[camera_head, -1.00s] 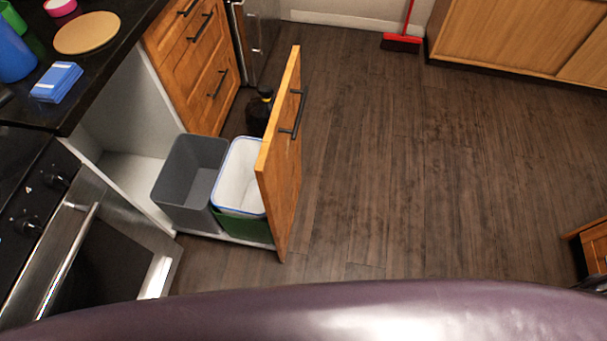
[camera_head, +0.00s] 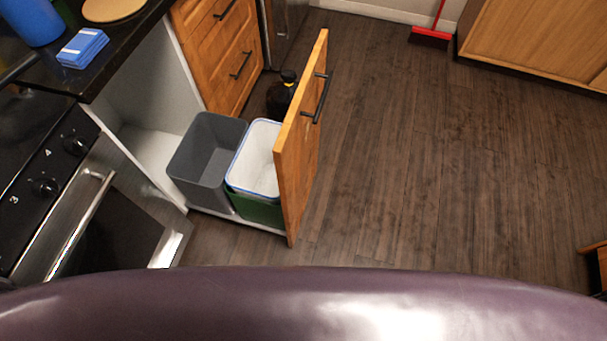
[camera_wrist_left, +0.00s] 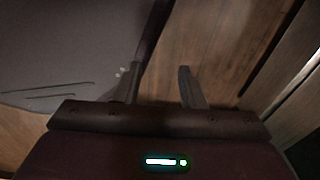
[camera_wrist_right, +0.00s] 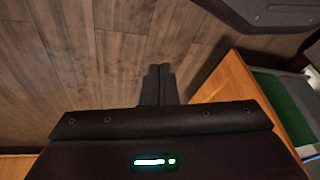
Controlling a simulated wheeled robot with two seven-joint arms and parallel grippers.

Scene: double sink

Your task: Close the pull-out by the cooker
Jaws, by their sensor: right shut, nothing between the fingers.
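The pull-out (camera_head: 303,140) by the cooker stands open in the head view, its wooden front with a dark bar handle (camera_head: 322,98) well out from the cabinet. It carries a grey bin (camera_head: 190,178) and a white-lined green bin (camera_head: 256,165). The cooker (camera_head: 70,200) is just left of it. My left gripper (camera_wrist_left: 158,85) is open and empty over the floor in the left wrist view. My right gripper (camera_wrist_right: 159,72) is shut and empty in the right wrist view, above the floor. A wooden panel (camera_wrist_right: 228,85) is right of it, apart from the fingers. Neither gripper shows in the head view.
A dark bottle (camera_head: 281,92) stands on the floor behind the pull-out front. Wooden drawers (camera_head: 225,55) are beyond the opening. A red broom (camera_head: 430,37) leans at the back. The floor (camera_head: 430,170) to the right is clear. A blue block (camera_head: 82,48) lies on the counter.

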